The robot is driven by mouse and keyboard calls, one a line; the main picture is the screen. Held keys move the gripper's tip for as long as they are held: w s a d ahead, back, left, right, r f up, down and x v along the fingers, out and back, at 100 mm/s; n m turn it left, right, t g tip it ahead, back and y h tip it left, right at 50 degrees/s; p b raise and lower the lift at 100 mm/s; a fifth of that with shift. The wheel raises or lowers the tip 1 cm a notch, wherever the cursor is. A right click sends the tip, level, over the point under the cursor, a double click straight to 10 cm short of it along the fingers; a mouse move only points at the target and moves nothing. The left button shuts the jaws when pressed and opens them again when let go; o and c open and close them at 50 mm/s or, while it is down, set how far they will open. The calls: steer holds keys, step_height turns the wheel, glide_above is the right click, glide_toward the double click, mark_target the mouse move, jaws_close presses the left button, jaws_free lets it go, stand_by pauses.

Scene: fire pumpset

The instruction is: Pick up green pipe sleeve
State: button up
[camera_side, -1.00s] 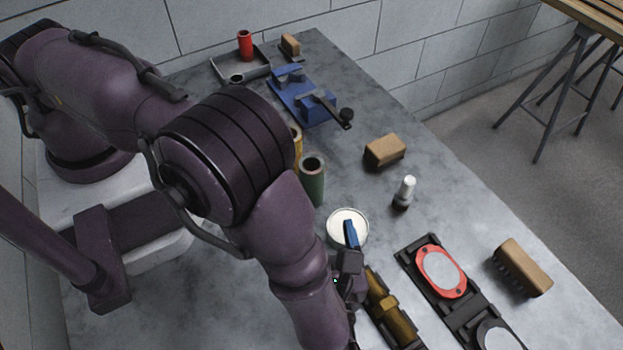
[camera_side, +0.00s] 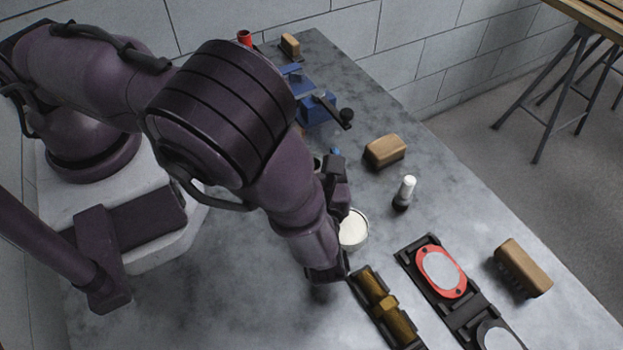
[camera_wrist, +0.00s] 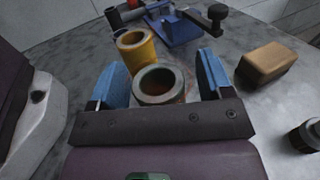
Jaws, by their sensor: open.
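The green pipe sleeve (camera_wrist: 160,86) stands upright on the table in the wrist view, its open top ring facing up. My gripper (camera_wrist: 163,75) is open, with one blue finger to the left of the sleeve and one to the right. The sleeve appears between the fingers, with gaps on both sides and no visible contact. In the side view my gripper (camera_side: 334,153) is mostly behind my wrist, with only a bit of blue finger showing. The sleeve is hidden behind my arm there.
A yellow sleeve (camera_wrist: 136,50) stands just beyond the green one. A blue vise (camera_side: 318,108) is at the back. A wooden brush (camera_side: 385,152), a white-capped bottle (camera_side: 404,193) and a round white tub (camera_side: 353,230) stand to the right. A black tray with brass parts (camera_side: 385,308) lies in front.

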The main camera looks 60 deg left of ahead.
steer(key=shift+w+a, duration=0.1)
steer(key=shift+a, duration=0.15)
steer(key=c, duration=1.3)
steer(key=shift+r, duration=0.15)
